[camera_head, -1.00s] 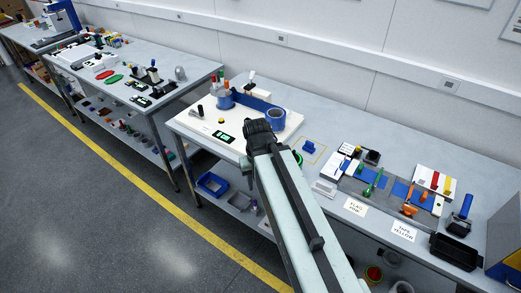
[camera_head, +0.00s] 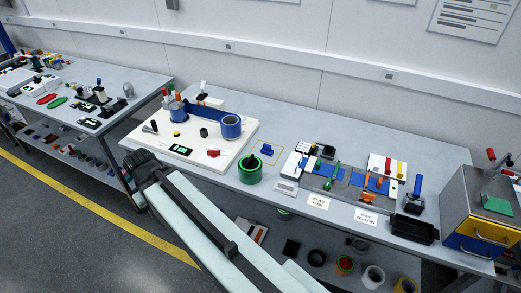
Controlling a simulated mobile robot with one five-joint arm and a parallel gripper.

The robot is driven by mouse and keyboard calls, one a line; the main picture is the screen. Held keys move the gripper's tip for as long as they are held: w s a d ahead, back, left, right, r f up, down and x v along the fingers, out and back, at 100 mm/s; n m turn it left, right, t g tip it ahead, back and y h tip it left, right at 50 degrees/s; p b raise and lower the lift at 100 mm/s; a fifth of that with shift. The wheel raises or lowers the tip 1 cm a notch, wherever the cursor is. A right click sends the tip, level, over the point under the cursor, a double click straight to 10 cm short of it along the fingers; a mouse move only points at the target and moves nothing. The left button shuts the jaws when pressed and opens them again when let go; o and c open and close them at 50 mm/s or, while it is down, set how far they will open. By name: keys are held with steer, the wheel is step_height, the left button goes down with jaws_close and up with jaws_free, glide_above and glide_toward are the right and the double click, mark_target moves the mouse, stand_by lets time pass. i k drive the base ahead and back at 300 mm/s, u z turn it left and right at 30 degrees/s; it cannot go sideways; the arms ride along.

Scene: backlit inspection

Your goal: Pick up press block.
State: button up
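I cannot tell for sure which item is the press block. A small blue block (camera_head: 267,149) stands inside a yellow outlined square on the grey bench, right of the white board. It is a possible match, but too small to be certain. My gripper (camera_head: 139,163) is dark and sits at the end of my pale arm, in front of the bench's left front edge. It appears left of and lower than the blue block, well apart from it. Its fingers are too small and dark to read, and I see nothing clearly held.
The white board (camera_head: 218,146) carries a blue tape roll (camera_head: 231,127) and a blue cup of tools. A green round container (camera_head: 250,169) stands near the bench front. Fixtures, labels, a black tray (camera_head: 415,230) and a drawer cabinet (camera_head: 485,215) crowd the right side.

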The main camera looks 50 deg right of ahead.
mark_target(266, 151)
steer(key=z, duration=0.05)
steer(key=i, duration=1.45)
